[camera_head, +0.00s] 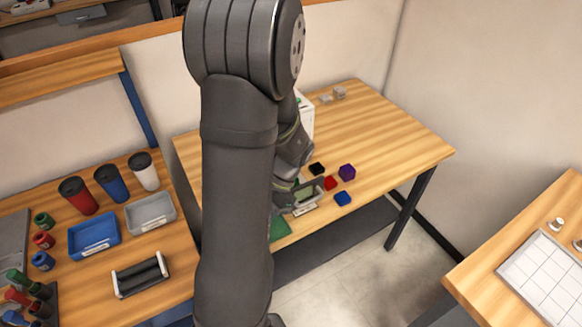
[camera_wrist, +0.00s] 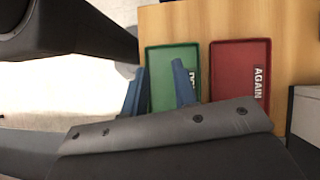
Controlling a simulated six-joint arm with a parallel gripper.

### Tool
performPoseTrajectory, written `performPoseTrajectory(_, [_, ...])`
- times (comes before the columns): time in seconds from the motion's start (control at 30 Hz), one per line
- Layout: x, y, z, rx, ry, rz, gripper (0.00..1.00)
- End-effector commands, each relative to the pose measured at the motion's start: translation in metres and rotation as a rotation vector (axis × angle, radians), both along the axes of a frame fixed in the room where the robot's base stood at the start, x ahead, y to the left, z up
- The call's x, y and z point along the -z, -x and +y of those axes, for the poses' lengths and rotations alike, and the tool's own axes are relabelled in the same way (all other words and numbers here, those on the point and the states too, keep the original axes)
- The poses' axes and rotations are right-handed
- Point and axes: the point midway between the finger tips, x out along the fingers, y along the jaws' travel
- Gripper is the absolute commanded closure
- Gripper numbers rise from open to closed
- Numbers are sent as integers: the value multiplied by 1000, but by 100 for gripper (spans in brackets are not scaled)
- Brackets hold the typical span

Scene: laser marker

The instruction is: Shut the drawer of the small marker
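A white box-like machine (camera_head: 306,116), which looks like the small marker, stands on the middle table. My arm hides most of it, and I cannot make out its drawer or how far that is out. My gripper is low over the front of this table in the head view, largely behind my arm. In the wrist view my gripper (camera_wrist: 159,68) shows two blue fingers set apart with nothing between them. They point toward a green tray (camera_wrist: 172,58). A grey-white box edge (camera_wrist: 306,112) shows at the right of the wrist view; I cannot tell what it is.
A red tray (camera_wrist: 238,82) marked AGAIN lies right of the green one. The left table holds tumblers (camera_head: 111,184), a blue bin (camera_head: 94,237) and a grey bin (camera_head: 150,214).

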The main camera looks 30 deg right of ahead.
Motion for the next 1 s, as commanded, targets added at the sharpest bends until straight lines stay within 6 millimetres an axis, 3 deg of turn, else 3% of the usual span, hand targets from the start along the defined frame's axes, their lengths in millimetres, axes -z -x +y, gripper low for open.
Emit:
performPoseTrajectory(0.03, [-1, 3, -2, 30, -5, 0, 84])
performPoseTrajectory(0.1, [-3, 9, -6, 98, -19, 1, 98])
performPoseTrajectory(0.13, [-5, 13, -9, 137, -26, 1, 100])
performPoseTrajectory(0.47, [-28, 59, -49, 743, -139, -32, 100])
performPoseTrajectory(0.8, [-50, 118, -113, 1354, -191, -138, 100])
performPoseTrajectory(1.0, [-59, 153, -140, 1612, -202, -193, 100])
